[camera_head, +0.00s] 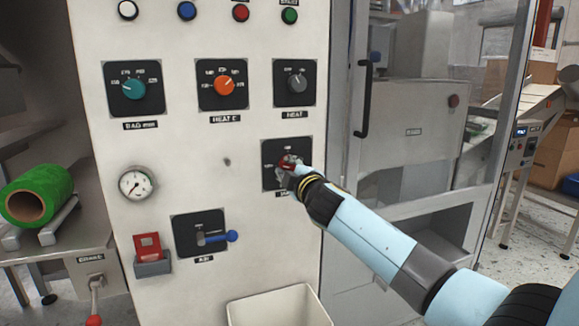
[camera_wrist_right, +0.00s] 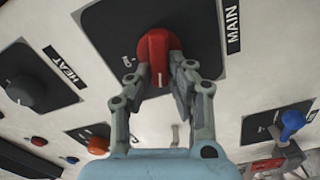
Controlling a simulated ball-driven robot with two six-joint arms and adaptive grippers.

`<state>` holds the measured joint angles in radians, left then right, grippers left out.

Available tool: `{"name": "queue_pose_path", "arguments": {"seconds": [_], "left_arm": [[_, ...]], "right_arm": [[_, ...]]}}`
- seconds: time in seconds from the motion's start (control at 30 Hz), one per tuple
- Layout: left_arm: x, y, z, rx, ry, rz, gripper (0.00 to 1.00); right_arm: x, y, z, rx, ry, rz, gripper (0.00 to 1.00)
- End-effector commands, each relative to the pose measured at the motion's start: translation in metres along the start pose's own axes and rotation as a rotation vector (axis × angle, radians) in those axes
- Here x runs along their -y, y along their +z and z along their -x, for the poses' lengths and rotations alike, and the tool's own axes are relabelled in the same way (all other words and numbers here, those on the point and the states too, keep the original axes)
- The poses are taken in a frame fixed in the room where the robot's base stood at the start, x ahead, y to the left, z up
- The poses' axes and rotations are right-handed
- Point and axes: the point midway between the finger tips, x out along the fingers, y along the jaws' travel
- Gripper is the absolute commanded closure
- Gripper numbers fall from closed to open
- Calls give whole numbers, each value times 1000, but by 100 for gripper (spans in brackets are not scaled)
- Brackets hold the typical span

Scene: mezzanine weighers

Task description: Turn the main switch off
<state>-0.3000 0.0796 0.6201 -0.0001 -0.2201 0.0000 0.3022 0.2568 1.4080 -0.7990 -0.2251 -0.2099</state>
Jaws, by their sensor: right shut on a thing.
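The main switch is a red rotary knob (camera_wrist_right: 156,50) on a dark square plate (camera_wrist_right: 105,32) labelled MAIN, on the white control panel. In the head view the knob (camera_head: 287,164) is partly hidden by my right gripper (camera_head: 291,169). In the wrist view my right gripper (camera_wrist_right: 160,82) has its two fingers on either side of the knob, shut on it. A white mark shows on the knob's face, and an ON label is beside it on the plate. My left gripper is not in view.
Teal (camera_head: 133,89), orange (camera_head: 224,86) and grey (camera_head: 297,83) knobs are above. A gauge (camera_head: 137,184), a blue-handled lever (camera_head: 218,238) and a red switch (camera_head: 148,246) are lower left. A white bin (camera_head: 277,306) is below; a door handle (camera_head: 364,99) is to the right.

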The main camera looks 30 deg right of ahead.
Motion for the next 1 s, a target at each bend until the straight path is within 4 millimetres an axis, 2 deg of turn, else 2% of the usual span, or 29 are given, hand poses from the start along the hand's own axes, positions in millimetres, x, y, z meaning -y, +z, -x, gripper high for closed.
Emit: {"name": "queue_pose_path", "arguments": {"seconds": [0.4, 1.0], "left_arm": [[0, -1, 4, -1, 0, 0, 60], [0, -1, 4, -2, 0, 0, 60]], "right_arm": [[5, 0, 0, -1, -2, 265, 100], [7, 1, 1, -1, -2, 341, 100]]}}
